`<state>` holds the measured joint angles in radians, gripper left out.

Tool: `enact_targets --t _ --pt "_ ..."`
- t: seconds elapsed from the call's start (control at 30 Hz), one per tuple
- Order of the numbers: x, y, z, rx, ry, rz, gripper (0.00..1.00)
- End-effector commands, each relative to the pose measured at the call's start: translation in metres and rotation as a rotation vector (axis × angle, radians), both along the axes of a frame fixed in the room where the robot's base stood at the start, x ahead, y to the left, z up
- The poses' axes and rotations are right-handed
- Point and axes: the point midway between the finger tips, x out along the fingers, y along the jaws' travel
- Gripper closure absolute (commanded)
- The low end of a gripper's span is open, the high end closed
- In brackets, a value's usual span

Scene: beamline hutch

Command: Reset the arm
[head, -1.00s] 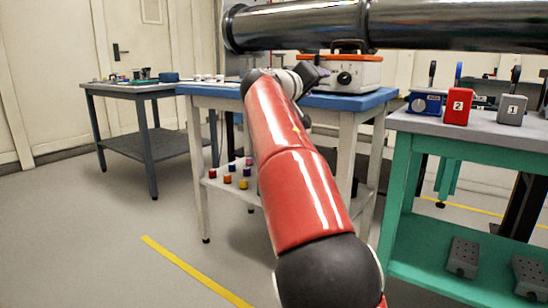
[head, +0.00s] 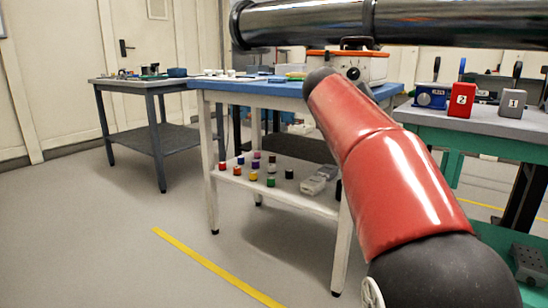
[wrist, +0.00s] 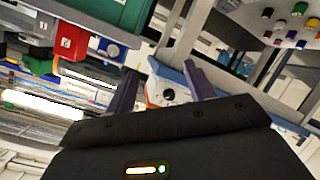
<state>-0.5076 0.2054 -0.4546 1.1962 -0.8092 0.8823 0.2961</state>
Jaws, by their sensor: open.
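My gripper (wrist: 158,82) shows in the wrist view with its two dark fingers spread apart and nothing between them. That view is tilted and nearly upside down. Beyond the fingers is the orange-and-white instrument case (wrist: 168,93) on the blue-topped table. In the head view my red arm reaches from the lower right toward that table, and the gripper itself is hidden behind the arm.
The blue-topped table (head: 240,86) carries the instrument case (head: 372,66); several small coloured pots stand on its lower shelf (head: 290,196). A green bench (head: 475,120) with numbered blocks is at right, a grey table (head: 115,82) at left. A dark pipe (head: 300,22) runs overhead. The left floor is clear.

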Motion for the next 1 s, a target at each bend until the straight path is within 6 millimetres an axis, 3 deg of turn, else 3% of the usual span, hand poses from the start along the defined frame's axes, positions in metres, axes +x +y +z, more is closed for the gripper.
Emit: enact_targets --t 0.17,0.27,0.4,0.6,0.9,0.93,1.0 --pt "-0.059 -0.03 -0.048 0.18 0.118 0.017 0.47" --pt "-0.111 -0.034 -0.086 0.305 0.199 0.045 0.47" --pt "-0.192 -0.02 -0.143 0.457 0.304 0.09 0.47" --pt "-0.286 0.011 -0.212 0.592 0.405 0.129 0.47" --pt "-0.375 0.043 -0.294 0.695 0.492 0.133 0.47" --pt "-0.38 0.045 -0.294 0.7 0.497 0.132 0.47" --pt "-0.376 0.044 -0.268 0.697 0.497 0.135 0.47"
